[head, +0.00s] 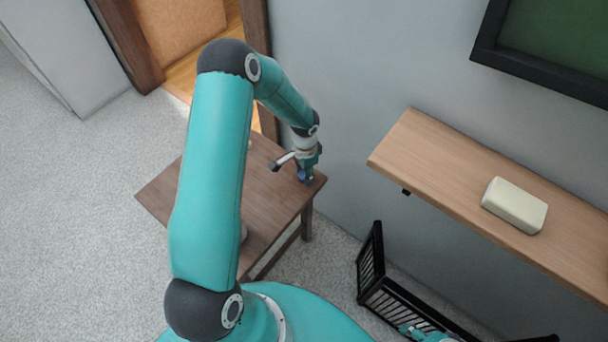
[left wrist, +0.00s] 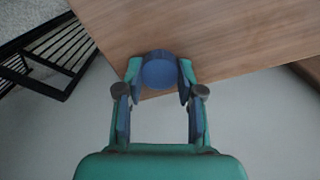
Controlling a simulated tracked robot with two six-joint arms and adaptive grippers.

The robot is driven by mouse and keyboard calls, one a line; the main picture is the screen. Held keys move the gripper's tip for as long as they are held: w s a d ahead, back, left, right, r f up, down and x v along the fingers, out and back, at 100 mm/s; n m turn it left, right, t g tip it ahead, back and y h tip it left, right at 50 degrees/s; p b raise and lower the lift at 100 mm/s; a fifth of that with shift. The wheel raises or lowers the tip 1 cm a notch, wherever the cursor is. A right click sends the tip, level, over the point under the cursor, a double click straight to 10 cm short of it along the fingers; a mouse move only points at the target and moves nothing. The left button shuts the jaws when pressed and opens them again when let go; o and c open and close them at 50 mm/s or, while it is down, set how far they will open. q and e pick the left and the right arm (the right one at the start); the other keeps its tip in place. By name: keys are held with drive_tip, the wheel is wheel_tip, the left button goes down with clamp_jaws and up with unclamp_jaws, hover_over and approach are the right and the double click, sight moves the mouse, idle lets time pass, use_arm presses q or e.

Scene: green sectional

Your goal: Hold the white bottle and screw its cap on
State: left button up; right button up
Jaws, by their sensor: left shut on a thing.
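My left gripper (head: 308,168) is low over the near-wall corner of the brown wooden table (head: 270,212). In the left wrist view its two fingers (left wrist: 159,88) are shut on a round blue piece (left wrist: 160,71), which looks like a cap. It is at the table's edge; I cannot tell whether it touches the top. No white bottle can be made out for sure.
A wooden wall shelf (head: 430,160) on the right bears a cream block (head: 514,205). A black slatted rack (head: 372,268) stands on the floor below it. A grey wall is close behind the table. Pale carpet (head: 75,190) lies clear at the left.

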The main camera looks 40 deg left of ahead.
use_arm(q)
drive_tip(key=shift+r, duration=0.1)
wheel_tip(320, 180, up, 20)
drive_tip(key=p, duration=0.2)
drive_tip(key=shift+p, duration=0.35)
use_arm(e)
wheel_tip(320, 180, up, 3)
drive_tip(key=shift+f, duration=0.15)
use_arm(q)
drive_tip(key=shift+d, duration=0.1)
